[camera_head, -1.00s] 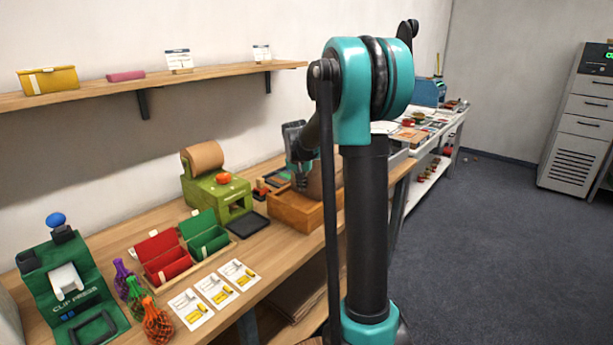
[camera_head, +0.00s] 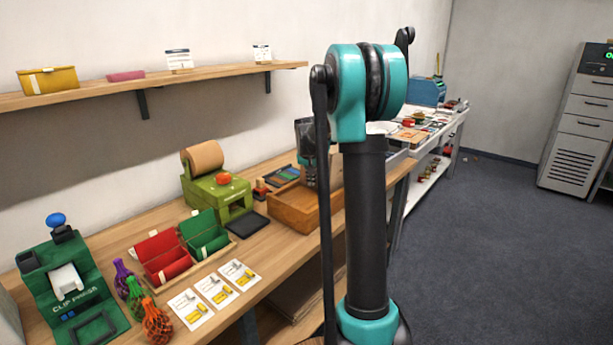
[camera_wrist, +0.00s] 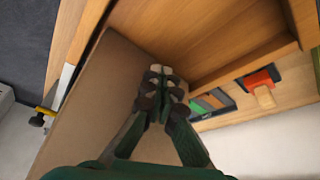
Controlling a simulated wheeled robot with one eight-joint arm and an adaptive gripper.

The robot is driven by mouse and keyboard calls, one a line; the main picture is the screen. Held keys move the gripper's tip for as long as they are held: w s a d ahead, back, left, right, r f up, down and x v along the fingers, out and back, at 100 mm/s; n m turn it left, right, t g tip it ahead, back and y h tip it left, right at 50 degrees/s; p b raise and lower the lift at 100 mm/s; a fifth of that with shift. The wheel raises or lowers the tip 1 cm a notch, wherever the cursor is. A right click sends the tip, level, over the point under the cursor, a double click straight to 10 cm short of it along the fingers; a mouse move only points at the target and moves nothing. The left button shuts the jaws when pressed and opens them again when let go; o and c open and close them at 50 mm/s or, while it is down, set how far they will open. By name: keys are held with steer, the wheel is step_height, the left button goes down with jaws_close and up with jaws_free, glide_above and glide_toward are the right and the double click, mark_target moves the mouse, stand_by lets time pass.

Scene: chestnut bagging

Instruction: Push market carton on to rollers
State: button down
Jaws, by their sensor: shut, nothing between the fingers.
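The market carton appears as a plain brown cardboard surface (camera_wrist: 95,100) filling the left middle of the wrist view. My gripper (camera_wrist: 163,75) is shut and empty, with its fingertips over or against the carton; I cannot tell if they touch. A wooden tray (camera_wrist: 225,45) lies to the right of the carton in the wrist view. In the head view the tray (camera_head: 293,212) stands on the bench, and my arm hides most of the carton and my fingertips. I cannot make out the rollers clearly.
A green label machine (camera_head: 217,195) and a dark pad (camera_head: 247,228) stand left of the tray. In the wrist view a red-orange tool (camera_wrist: 258,78) lies beyond the tray, and a yellow item with a black knob (camera_wrist: 42,113) is at the left edge.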

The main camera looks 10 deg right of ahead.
steer(key=shift+w+d, duration=0.9)
steer(key=shift+d, duration=0.35)
steer(key=shift+w+d, duration=0.85)
steer(key=shift+d, duration=0.35)
steer(key=shift+w+d, duration=0.9)
steer(key=shift+d, duration=0.35)
steer(key=r, duration=0.5)
steer(key=a+r, duration=0.1)
steer(key=r, duration=0.4)
steer(key=s+r, duration=0.1)
steer(key=r, duration=0.5)
steer(key=shift+a, duration=0.2)
steer(key=s+a+f+n, duration=0.1)
steer(key=s+a+f, duration=0.3)
steer(key=s+f, duration=0.4)
steer(key=s+a+f+n+y, duration=0.1)
steer(key=s+a+f, duration=0.4)
steer(key=s, duration=1.6)
steer(key=s+a+f+n, duration=0.2)
steer(key=s+a+f, duration=0.3)
steer(key=s+f, duration=0.8)
steer(key=shift+s+f+n+y, duration=0.2)
steer(key=shift+s+n+y, duration=0.2)
steer(key=shift+s, duration=0.25)
